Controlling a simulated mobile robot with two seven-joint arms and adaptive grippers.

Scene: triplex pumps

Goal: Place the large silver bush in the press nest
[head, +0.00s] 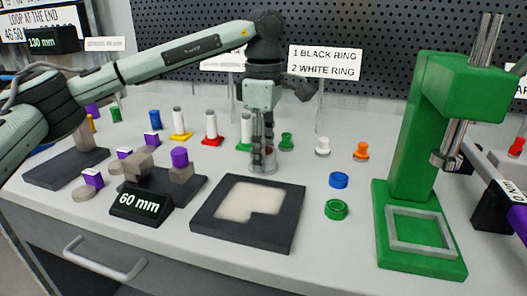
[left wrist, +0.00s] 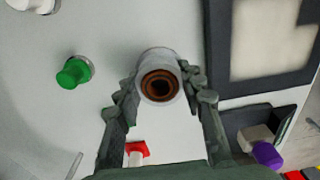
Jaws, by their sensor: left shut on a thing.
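My left gripper (head: 263,150) is shut on the large silver bush (head: 263,166), a short grey cylinder with a brown bore. In the left wrist view the bush (left wrist: 158,60) sits between the two fingers of my left gripper (left wrist: 160,88), bore towards the camera. The bush is at or just above the table top; I cannot tell which. The green press (head: 410,130) stands at the right, with its ram above the base. The press nest (head: 428,250), a grey square frame on the green base, is empty. My right gripper is not in view.
Green, white and orange parts stand behind. A 60 mm display (head: 140,204) is at the front left.

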